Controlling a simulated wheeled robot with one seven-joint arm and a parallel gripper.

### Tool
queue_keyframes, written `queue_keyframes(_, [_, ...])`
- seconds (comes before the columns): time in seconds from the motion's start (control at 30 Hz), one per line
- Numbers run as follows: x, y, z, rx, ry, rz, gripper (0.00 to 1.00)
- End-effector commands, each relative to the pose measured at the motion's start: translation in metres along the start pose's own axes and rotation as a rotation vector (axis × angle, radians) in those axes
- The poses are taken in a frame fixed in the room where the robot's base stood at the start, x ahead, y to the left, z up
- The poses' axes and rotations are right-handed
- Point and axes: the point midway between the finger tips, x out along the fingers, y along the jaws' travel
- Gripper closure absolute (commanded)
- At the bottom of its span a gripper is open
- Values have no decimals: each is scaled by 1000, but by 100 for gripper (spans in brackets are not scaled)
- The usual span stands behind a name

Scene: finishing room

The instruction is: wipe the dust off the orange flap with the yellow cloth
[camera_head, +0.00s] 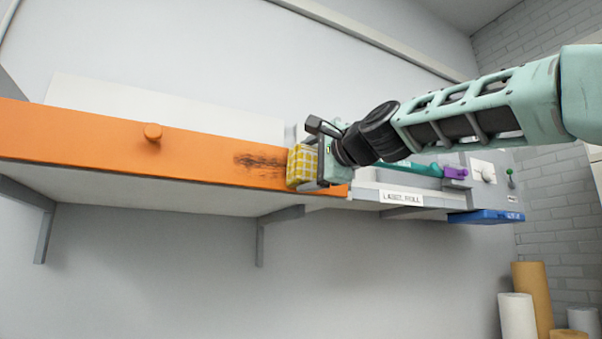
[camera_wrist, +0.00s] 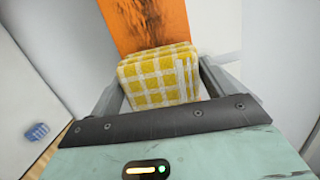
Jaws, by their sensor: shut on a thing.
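The orange flap (camera_head: 90,140) runs along the shelf front at the left and centre of the head view, with a round orange knob on it. A dark dust smear (camera_head: 262,161) lies on the flap just left of my gripper. The flap and part of its smear also show in the wrist view (camera_wrist: 125,30). My gripper (camera_head: 312,168) is at the right end of the flap, shut on the folded yellow checked cloth (camera_head: 301,166). The cloth fills the space between the fingers in the wrist view (camera_wrist: 158,80). I cannot tell whether the cloth touches the flap.
To the right stand a grey unit with a labelled edge (camera_head: 402,198), a purple block (camera_head: 455,173), a white switch plate (camera_head: 482,171) and a blue tray (camera_head: 486,217). Grey brackets (camera_head: 260,243) hold the shelf. Rolls (camera_head: 517,315) stand at the lower right. The space below the shelf is clear.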

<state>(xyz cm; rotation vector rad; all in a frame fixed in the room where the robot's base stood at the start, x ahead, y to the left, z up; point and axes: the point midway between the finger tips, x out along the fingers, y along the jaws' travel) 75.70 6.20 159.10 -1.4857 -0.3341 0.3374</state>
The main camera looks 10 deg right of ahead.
Motion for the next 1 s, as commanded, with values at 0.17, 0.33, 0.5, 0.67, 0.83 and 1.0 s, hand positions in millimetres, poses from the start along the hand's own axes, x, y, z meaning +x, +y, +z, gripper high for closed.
queue_keyframes(0.17, [-1, 1, -7, -3, 5, 1, 37])
queue_keyframes(0.33, [-1, -2, 0, -2, 3, 2, 37])
queue_keyframes(0.5, [0, -3, 15, -2, 1, 3, 37])
queue_keyframes(0.67, [2, -2, 26, -1, 1, 3, 37])
queue_keyframes(0.83, [2, 0, 33, -3, 2, 1, 37])
queue_keyframes(1.0, [3, 0, 38, -2, 1, 2, 37])
